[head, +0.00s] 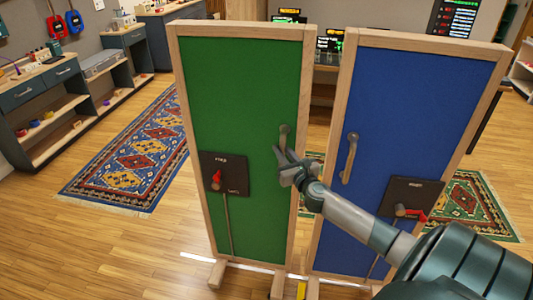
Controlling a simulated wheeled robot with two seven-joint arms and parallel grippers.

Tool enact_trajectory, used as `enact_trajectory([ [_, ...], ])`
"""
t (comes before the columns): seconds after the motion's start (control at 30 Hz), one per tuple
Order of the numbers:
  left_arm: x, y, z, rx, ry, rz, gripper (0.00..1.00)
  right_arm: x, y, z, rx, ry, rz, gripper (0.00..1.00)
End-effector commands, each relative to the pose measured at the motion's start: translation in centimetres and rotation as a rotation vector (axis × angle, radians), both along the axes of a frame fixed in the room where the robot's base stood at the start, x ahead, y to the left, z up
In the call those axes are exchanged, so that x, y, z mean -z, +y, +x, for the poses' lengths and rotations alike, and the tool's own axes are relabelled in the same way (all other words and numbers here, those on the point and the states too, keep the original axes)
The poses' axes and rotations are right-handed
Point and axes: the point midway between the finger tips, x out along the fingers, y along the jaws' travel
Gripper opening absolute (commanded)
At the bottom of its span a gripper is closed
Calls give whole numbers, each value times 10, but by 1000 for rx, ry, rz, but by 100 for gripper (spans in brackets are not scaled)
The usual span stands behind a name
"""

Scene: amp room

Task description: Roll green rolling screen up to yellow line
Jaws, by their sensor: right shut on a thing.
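The green rolling screen (245,90) stands upright in a wooden frame, left of the middle. It has a grey handle (284,131) near its right edge and a dark plate with a red lever (216,180) at its lower left. My right gripper (282,155) reaches in from the lower right and is shut on the lower part of this handle, hiding it. A small yellow patch (301,290) shows on the floor at the bottom edge; I cannot tell if it is the yellow line. My left gripper is out of view.
A blue screen (415,100) with its own handle (349,158) and red lever (416,215) stands close on the right, with a narrow gap between. A white floor line (197,257) runs by the screen feet. A patterned rug (130,160) and workbenches (45,90) lie left.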

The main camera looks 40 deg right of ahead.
Motion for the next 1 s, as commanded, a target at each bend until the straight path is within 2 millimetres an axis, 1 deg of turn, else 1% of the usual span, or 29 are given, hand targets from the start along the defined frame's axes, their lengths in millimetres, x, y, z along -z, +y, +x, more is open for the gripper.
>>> enact_trajectory([
  [0.03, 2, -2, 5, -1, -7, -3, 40, 4, -9, -11, 4, 7, -5, 0],
  [0.1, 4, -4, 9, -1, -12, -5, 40, 4, -18, -23, 4, 7, -5, 0],
  [0.2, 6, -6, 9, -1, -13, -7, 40, 4, -30, -38, 5, 7, -4, 0],
  [0.3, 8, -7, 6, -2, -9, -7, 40, 3, -38, -48, 5, 5, -4, 0],
  [0.5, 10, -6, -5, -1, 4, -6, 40, 1, -46, -58, 4, 3, -1, 0],
  [0.87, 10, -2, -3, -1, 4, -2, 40, 1, -48, -60, 6, 3, -2, 0],
  [0.9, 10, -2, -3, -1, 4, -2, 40, 1, -48, -60, 7, 4, -2, 24],
  [0.93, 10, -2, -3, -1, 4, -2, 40, 1, -48, -60, 7, 4, -2, 31],
  [0.97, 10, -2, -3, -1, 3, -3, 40, 2, -48, -60, 6, 4, -2, 36],
  [1.0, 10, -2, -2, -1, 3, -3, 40, 1, -48, -59, 6, 3, -1, 36],
])
